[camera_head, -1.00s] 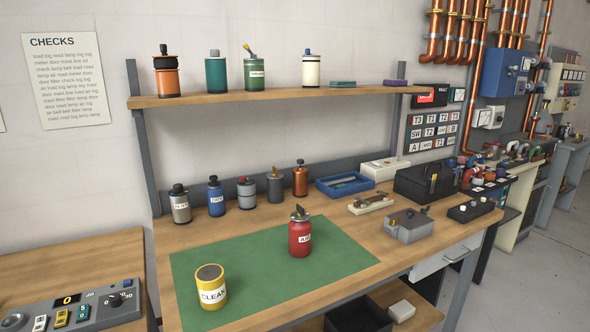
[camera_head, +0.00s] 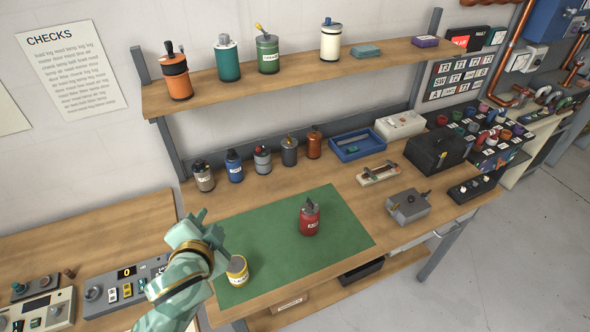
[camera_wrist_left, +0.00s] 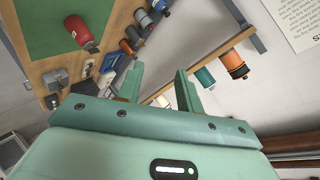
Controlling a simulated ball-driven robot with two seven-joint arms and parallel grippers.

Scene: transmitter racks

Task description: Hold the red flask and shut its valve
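The red flask (camera_head: 309,218) stands upright on the green mat (camera_head: 262,240) on the bench, with a dark valve on its top. The valve's exact setting is too small to tell. The flask also shows in the left wrist view (camera_wrist_left: 80,33), at the upper left. My left gripper (camera_head: 222,240) is in the head view at the mat's left side, apart from the red flask. In the left wrist view its two fingers (camera_wrist_left: 158,85) are spread with nothing between them. My right gripper is not in view.
Several flasks, including a blue one (camera_head: 234,167), line the bench's back. A shelf (camera_head: 300,67) hangs above. A grey box (camera_head: 408,206) sits right of the mat.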

